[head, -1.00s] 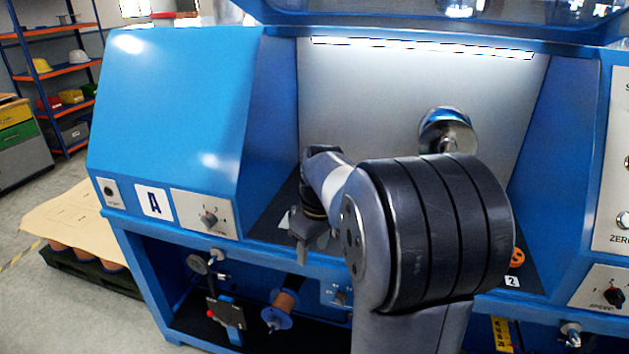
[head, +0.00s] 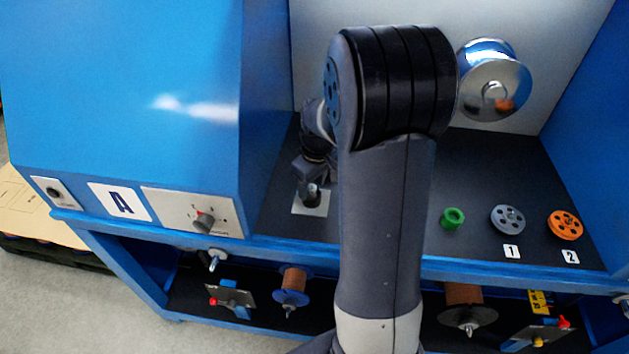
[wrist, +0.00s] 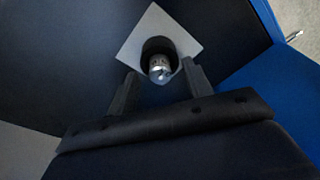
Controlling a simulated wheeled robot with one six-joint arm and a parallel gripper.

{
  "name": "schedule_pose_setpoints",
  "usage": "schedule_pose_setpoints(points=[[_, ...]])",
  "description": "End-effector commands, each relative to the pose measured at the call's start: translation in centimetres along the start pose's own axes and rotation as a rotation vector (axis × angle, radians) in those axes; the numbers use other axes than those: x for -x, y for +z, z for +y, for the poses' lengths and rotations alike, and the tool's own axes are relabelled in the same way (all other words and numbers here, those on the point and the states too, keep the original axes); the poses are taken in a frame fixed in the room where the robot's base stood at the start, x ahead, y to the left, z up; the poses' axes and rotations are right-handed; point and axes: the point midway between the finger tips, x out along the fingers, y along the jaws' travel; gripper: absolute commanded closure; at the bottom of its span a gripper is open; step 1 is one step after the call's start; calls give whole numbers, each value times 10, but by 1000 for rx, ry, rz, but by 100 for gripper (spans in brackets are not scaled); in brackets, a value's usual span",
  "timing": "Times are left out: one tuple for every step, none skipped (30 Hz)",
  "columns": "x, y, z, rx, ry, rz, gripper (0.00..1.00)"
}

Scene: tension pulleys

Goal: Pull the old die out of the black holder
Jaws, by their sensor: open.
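The black holder (wrist: 158,45) stands on a light square plate (wrist: 136,46) in the wrist view. The old die (wrist: 159,67) is a small silvery cylinder seated in the holder, with its end showing. My gripper (wrist: 161,80) is open, with one finger on each side in front of the die. It looks close to the die, but I cannot tell whether it touches. In the head view the square plate (head: 310,209) lies on the dark shelf left of my arm. My wrist and gripper (head: 311,186) hide most of the holder there.
A green ring (head: 452,218), a grey pulley (head: 508,219) marked 1 and an orange pulley (head: 565,225) marked 2 lie on the shelf at right. A metal capstan (head: 494,86) juts from the back wall. A blue housing (head: 130,85) bounds the left.

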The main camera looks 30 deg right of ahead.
Motion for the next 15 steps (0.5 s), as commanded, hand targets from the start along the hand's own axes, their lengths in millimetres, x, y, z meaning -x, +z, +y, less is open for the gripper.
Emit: schedule_pose_setpoints(points=[[0, 0, 0, 0, 0, 0, 52], [0, 0, 0, 0, 0, 0, 52], [0, 0, 0, 0, 0, 0, 52], [0, 0, 0, 0, 0, 0, 52], [0, 0, 0, 0, 0, 0, 53], [0, 0, 0, 0, 0, 0, 56], [0, 0, 0, 0, 0, 0, 58], [0, 0, 0, 0, 0, 0, 61], [0, 0, 0, 0, 0, 0, 64], [0, 0, 0, 0, 0, 0, 67], [0, 0, 0, 0, 0, 0, 69], [0, 0, 0, 0, 0, 0, 72], [0, 0, 0, 0, 0, 0, 75], [0, 0, 0, 0, 0, 0, 77], [0, 0, 0, 0, 0, 0, 81]])
